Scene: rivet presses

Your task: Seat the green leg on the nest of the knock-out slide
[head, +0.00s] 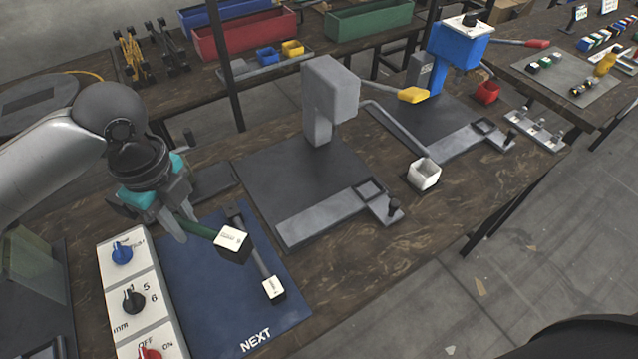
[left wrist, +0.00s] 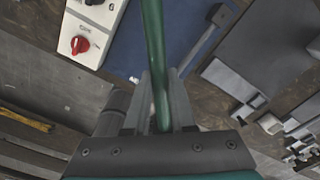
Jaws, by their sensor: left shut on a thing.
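My left gripper (head: 180,222) is shut on the shaft of the green leg (head: 203,230), above the blue mat. The leg has a black block head with a white label (head: 232,240), pointing right. In the left wrist view the green shaft (left wrist: 153,45) runs up between the fingers (left wrist: 163,105). The grey press (head: 325,100) has a flat slide (head: 330,215) with an empty square nest (head: 369,190) and a black knob. The blue press (head: 458,45) has a similar slide with a square nest (head: 485,126). I cannot tell which is the knock-out slide. My right gripper is not seen.
A grey leg (head: 251,242) with a labelled black head lies on the blue mat (head: 200,310), marked NEXT. A white control box (head: 128,290) stands left of the mat.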

